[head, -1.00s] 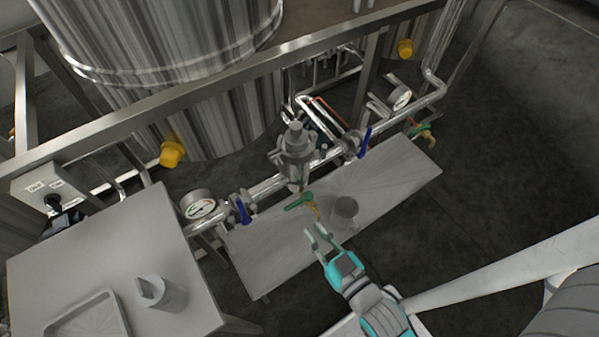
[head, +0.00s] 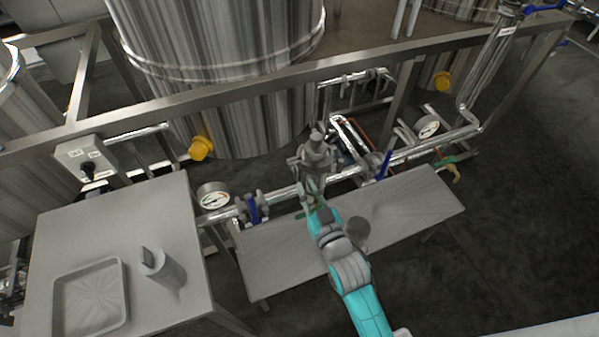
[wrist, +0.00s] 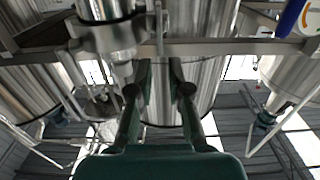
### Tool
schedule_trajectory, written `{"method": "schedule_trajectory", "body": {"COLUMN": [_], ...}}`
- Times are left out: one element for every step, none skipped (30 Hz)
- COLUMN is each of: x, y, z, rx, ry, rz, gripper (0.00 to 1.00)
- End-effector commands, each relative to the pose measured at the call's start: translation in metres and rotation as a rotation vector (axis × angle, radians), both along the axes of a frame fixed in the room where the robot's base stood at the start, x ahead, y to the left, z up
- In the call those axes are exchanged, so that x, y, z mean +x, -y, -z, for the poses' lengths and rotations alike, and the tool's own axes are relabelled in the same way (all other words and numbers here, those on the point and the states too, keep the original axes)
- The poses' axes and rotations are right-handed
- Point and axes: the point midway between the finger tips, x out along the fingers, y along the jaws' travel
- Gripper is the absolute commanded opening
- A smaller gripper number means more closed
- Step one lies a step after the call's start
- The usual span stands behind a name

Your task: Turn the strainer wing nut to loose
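The strainer (head: 316,155) is a grey metal body with a clamped top, standing upright on the pipe line in the head view. A steel cylindrical body that looks like it fills the upper left of the wrist view (wrist: 108,38). I cannot clearly make out the wing nut in either view. My gripper (head: 309,190) is just in front of and below the strainer in the head view. In the wrist view my gripper (wrist: 160,75) has its two dark fingers apart, with nothing visibly held between them. Contact with the strainer cannot be told.
Blue valve handles (head: 253,208) and (head: 384,165) flank the strainer. A pressure gauge (head: 213,196) sits to the left. A low bench (head: 275,262) under the pipe carries a grey cup (head: 357,231). A side table (head: 185,215) holds a tray (head: 68,310) and a container (head: 165,272).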

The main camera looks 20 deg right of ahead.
Motion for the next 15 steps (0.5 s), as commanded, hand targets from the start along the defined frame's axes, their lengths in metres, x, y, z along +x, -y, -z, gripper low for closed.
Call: {"method": "schedule_trajectory", "body": {"x": [0.009, 0.014, 0.021, 0.025, 0.030, 0.035, 0.039, 0.042, 0.046, 0.049, 0.052, 0.055, 0.056, 0.058, 0.059], "y": [0.000, 0.000, 0.000, 0.000, 0.000, 0.000, 0.000, 0.000, 0.000, 0.000, 0.000, 0.000, 0.000, 0.000, 0.000], "z": [-0.001, -0.001, -0.001, -0.001, -0.001, -0.001, -0.001, -0.001, -0.001, 0.000, 0.000, 0.000, -0.001, 0.000, 0.000], "rx": [0.000, 0.000, 0.000, 0.000, 0.000, 0.000, 0.000, 0.000, 0.000, 0.000, 0.000, 0.000, 0.000, 0.000, 0.000], "ry": [0.002, 0.002, 0.002, 0.002, 0.003, 0.002, 0.002, 0.002, 0.002, 0.001, 0.000, 0.001, 0.001, 0.000, 0.000], "rz": [0.000, 0.000, 0.000, 0.000, 0.000, 0.000, 0.000, 0.000, 0.000, 0.000, 0.000, 0.000, 0.000, 0.000, 0.000], "gripper": [0.18, 0.18, 0.18, 0.18, 0.18, 0.18, 0.18, 0.18, 0.18, 0.18, 0.18, 0.18, 0.18, 0.18, 0.18]}}
